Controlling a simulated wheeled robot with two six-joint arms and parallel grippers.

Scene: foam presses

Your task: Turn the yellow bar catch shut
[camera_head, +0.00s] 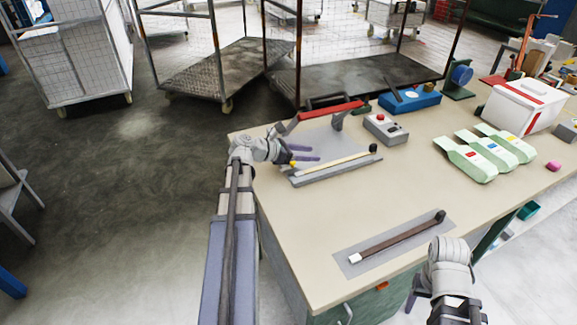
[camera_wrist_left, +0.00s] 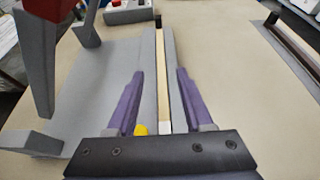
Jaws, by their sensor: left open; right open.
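A pale yellow bar (camera_head: 335,159) lies along a grey base (camera_head: 340,169) on the table, with a dark block (camera_head: 373,149) at its right end. My left gripper (camera_head: 315,154) is open at the bar's near end. In the left wrist view the bar (camera_wrist_left: 160,85) runs between the two purple fingers, with gaps on both sides. A small yellow knob (camera_wrist_left: 140,129) shows beside the left finger's base, partly hidden by the gripper body. My right gripper (camera_head: 417,292) is open at the table's front edge, partly hidden by its own wrist.
A red-handled press arm (camera_head: 330,110) stands behind the bar. A brown bar with a white end (camera_head: 400,236) lies on a grey plate in front. A grey box with a red button (camera_head: 386,129) and several pale green items (camera_head: 465,160) are to the right. The middle table is clear.

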